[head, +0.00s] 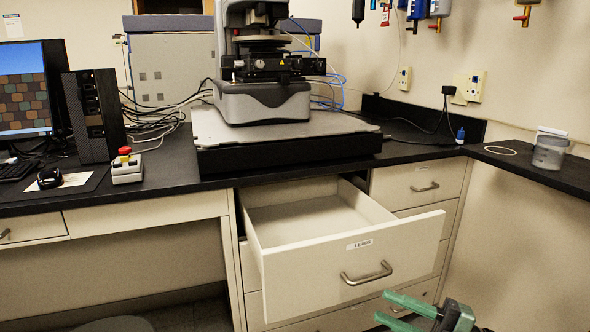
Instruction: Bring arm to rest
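My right gripper (384,306) shows at the bottom edge, right of centre. Its two green fingers point left and stand apart, with nothing between them. It is in front of the open drawer (340,262), just below the drawer's metal handle (366,273) and apart from it as far as I can tell. The drawer is pulled well out, and the part of its inside that shows is empty. My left gripper is not in view.
The stylus profiler (262,100) stands on a slab (290,131) on the black bench. A monitor (27,88), a red-button box (126,166) and a computer mouse (49,178) are at left. Closed drawers (418,184) flank the open one.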

